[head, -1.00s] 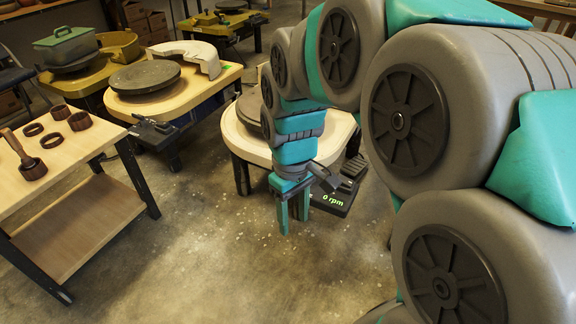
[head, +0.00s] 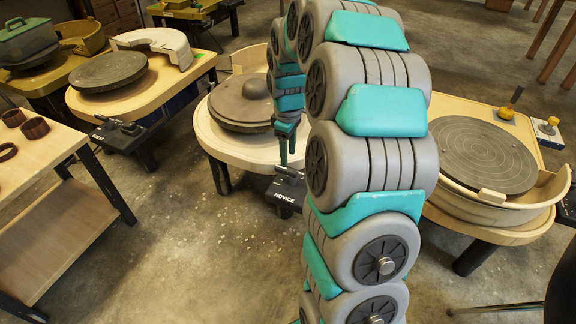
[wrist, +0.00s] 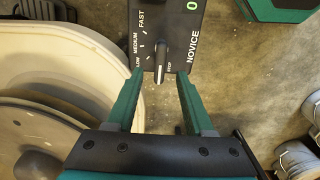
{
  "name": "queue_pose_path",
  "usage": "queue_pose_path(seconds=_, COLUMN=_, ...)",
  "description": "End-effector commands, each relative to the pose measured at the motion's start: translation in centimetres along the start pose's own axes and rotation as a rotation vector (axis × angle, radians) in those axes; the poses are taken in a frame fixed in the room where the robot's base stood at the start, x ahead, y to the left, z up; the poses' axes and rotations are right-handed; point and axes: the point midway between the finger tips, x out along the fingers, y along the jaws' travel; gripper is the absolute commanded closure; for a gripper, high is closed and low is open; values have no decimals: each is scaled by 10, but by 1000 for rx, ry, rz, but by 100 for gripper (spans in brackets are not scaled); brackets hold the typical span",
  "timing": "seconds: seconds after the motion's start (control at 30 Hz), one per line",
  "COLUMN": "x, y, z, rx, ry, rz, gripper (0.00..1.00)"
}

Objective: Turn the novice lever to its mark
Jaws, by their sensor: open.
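The novice control box (wrist: 168,25) is black, with "NOVICE" along one side and a green 0 on its display. It also shows in the head view (head: 284,197), fixed at the front of a pale wheel table. Its lever (wrist: 161,62) is a dark bar with a white line. The line points toward the bottom of the wrist view, beside the word STOP. LOW, MEDIUM and FAST are printed to its left. My gripper (wrist: 160,77) is open, with one finger on each side of the lever and gaps showing. In the head view my gripper (head: 287,148) is above the box.
The novice wheel (head: 240,100) carries a rounded brown lump. Another wheel table (head: 150,85) with its own lever box stands left, and a wheel with a splash pan (head: 485,160) right. A wooden cart (head: 45,225) is at the left. The floor in front is clear.

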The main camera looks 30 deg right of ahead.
Motion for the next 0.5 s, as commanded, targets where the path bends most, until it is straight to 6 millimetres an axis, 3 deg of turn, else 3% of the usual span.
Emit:
queue_pose_path(seconds=0.3, x=48, y=-1, z=0, rx=1, ry=-2, rz=-2, gripper=48)
queue_pose_path(seconds=0.5, x=55, y=0, z=0, rx=1, ry=-1, rz=0, gripper=48)
